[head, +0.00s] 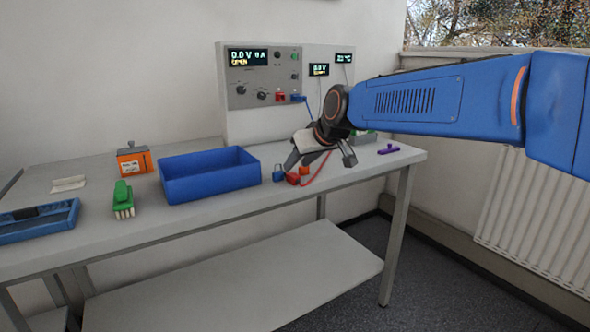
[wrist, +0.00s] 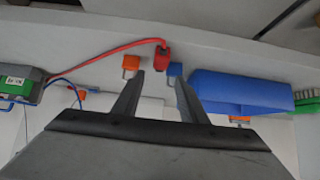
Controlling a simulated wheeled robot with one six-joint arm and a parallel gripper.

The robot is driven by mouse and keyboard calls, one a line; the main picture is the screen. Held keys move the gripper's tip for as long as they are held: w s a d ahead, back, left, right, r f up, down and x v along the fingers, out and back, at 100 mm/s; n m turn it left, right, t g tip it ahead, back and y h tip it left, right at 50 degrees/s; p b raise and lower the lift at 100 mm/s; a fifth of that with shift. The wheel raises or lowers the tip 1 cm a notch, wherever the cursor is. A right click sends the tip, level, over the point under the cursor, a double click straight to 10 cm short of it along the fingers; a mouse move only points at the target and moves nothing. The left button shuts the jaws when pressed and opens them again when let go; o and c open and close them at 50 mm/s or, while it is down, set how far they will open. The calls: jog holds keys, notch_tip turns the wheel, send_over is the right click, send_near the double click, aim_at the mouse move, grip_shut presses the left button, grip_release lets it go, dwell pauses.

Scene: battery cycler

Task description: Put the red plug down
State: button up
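The red plug (head: 292,178) rests on the bench near its front edge, with a red cable curving away to the right. In the wrist view the red plug (wrist: 162,54) shows just beyond the fingertips, roughly in line with the gap, and no finger visibly touches it. My gripper (head: 320,161) is above the bench near the plug. In the wrist view my gripper (wrist: 159,77) has its fingers well apart with nothing between them.
A small orange piece (head: 304,171) and a blue piece (head: 279,174) stand close beside the plug. A blue bin (head: 209,176) is to the left. The cycler (head: 262,76) stands behind. A purple item (head: 388,149) lies at the right; the bench around it is fairly clear.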

jog(key=v, duration=0.8)
jog(key=s+d+f+m+h, duration=0.1)
jog(key=s+d+f, duration=0.4)
jog(key=s+d, duration=0.2)
jog(key=s+d+f+m+g+h, duration=0.1)
jog(key=s+d+f+m+h, duration=0.1)
jog(key=s+d+f, duration=0.4)
jog(key=s+d, duration=0.2)
jog(key=d, duration=0.3)
jog(key=shift+s, duration=0.25)
jog(key=shift+o, duration=0.4)
jog(key=s+d+f+m+g+h, duration=0.1)
jog(key=s+d+f+m, duration=0.1)
jog(key=s+d+f, duration=0.3)
jog(key=s+d+f+m+g+h, duration=0.1)
jog(key=s+d+f, duration=0.3)
jog(key=s+f, duration=0.5)
jog(key=s, duration=0.3)
jog(key=shift+d+m, duration=0.4)
